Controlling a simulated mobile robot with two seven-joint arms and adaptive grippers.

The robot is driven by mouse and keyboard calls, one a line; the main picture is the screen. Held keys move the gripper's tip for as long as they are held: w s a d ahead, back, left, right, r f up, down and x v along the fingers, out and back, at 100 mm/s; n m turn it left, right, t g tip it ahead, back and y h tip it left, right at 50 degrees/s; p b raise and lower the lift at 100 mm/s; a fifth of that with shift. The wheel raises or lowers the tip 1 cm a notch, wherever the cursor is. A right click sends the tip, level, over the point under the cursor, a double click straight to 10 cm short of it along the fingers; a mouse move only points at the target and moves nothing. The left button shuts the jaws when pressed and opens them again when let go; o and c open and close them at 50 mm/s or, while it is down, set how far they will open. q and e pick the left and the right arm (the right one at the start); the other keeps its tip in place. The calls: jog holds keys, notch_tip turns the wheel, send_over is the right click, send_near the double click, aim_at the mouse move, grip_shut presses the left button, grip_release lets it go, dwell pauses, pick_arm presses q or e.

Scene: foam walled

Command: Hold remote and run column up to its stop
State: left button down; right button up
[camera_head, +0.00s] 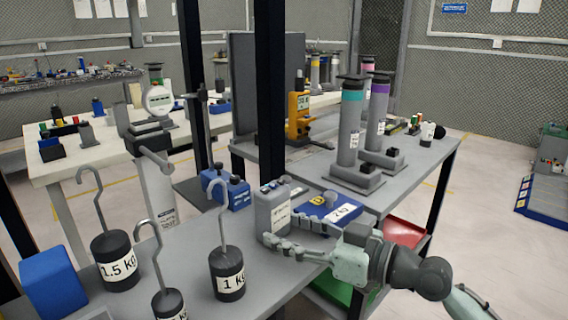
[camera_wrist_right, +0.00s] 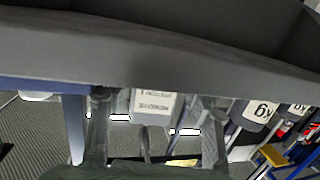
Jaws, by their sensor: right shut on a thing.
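The remote (camera_head: 273,211) is a grey box with a white label, standing near the edge of the grey table beside a blue box. My right gripper (camera_head: 285,235) reaches in from the right, with its fingers at the box, and is shut on it. In the right wrist view the remote (camera_wrist_right: 152,106) shows its label upside down between the two fingers (camera_wrist_right: 158,125). The finger contacts are partly hidden. My left gripper is not in view. Which part is the column that the remote runs cannot be told.
Hooked weights, including a 1 kg weight (camera_head: 228,272) and a 1.5 kg weight (camera_head: 115,260), stand left of the remote. A blue 2 kg block (camera_head: 326,207) lies right behind the gripper. Grey cylinders (camera_head: 351,125) stand farther back. Dark posts (camera_head: 269,90) rise behind the remote.

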jog(key=o, duration=0.9)
jog(key=v, duration=1.2)
jog(key=s+d+f+m+g+h, duration=0.1)
jog(key=d+f+m+h, duration=0.2)
jog(key=f, duration=0.9)
jog(key=s+d+f+m+h, duration=0.1)
jog(key=d+f+h, duration=0.3)
jog(key=f, duration=0.8)
jog(key=s+d+f+m+g+h, duration=0.1)
jog(key=s+d+f+m+h, duration=0.1)
jog(key=s+d+f, duration=0.1)
jog(key=s+d+f+m+g+h, duration=0.1)
jog(key=s+d+f+g+h, duration=0.1)
jog(key=s+f, duration=0.4)
jog(key=s+d+f+m+g+h, duration=0.2)
jog(key=s+d+f+h, duration=0.2)
jog(key=f, duration=0.3)
jog(key=shift+s+f+m, duration=0.25)
jog(key=shift+s+m, duration=0.05)
jog(key=shift+s, duration=0.1)
